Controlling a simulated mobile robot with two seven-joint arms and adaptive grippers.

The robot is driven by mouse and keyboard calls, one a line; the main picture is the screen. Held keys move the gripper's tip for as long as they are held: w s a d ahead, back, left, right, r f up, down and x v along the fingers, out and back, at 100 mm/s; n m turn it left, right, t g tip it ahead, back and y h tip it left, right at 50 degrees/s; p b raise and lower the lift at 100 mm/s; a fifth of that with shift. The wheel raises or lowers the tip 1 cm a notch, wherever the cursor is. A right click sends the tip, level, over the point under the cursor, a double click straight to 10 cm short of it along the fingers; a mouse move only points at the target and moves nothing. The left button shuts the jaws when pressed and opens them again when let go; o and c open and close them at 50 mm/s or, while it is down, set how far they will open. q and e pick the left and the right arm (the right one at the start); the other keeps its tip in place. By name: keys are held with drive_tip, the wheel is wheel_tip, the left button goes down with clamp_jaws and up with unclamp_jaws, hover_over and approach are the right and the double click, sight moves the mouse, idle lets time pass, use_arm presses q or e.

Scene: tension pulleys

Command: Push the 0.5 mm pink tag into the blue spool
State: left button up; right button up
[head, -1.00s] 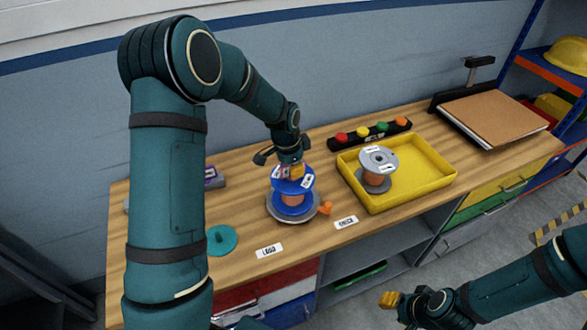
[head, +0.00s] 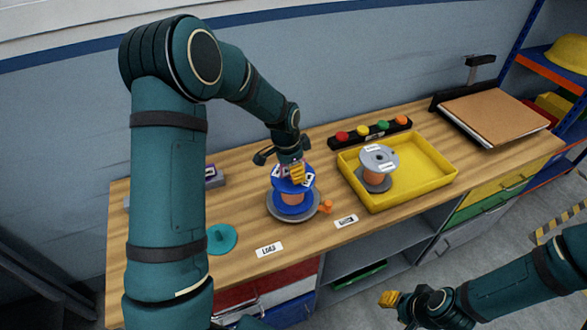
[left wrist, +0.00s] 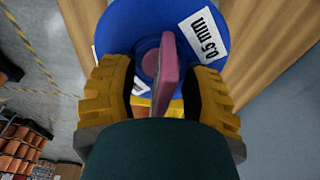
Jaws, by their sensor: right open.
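The blue spool (head: 293,203) stands upright on a grey round base on the wooden bench, with orange winding between its flanges. Its white 0.5 mm label shows in the left wrist view (left wrist: 204,36). The pink tag (left wrist: 168,72) stands upright over the middle of the spool's top flange; how deep it sits in the hub is hidden. My left gripper (head: 290,172) is low over the spool, its yellow fingers on either side of the tag. A gap shows between the left-hand finger and the tag. My right gripper (head: 390,299) is open and empty, away from the bench.
A yellow tray (head: 428,172) holds a grey spool (head: 378,160) to the right. A button strip (head: 370,133) lies behind it. A teal disc (head: 221,239) lies left of the blue spool. An orange knob (head: 325,206) sits beside its base. The front label strip is mostly clear.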

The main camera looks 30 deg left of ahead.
use_arm(q)
drive_tip(key=shift+r, duration=0.2)
drive_tip(key=r, duration=0.4)
drive_tip(key=s+r, duration=0.1)
drive_tip(key=r, duration=0.2)
drive_tip(key=a+r, duration=0.1)
drive_tip(key=r, duration=0.3)
drive_tip(key=shift+s+a+r, duration=0.1)
drive_tip(key=shift+s+r, duration=0.05)
drive_tip(key=shift+r, duration=0.15)
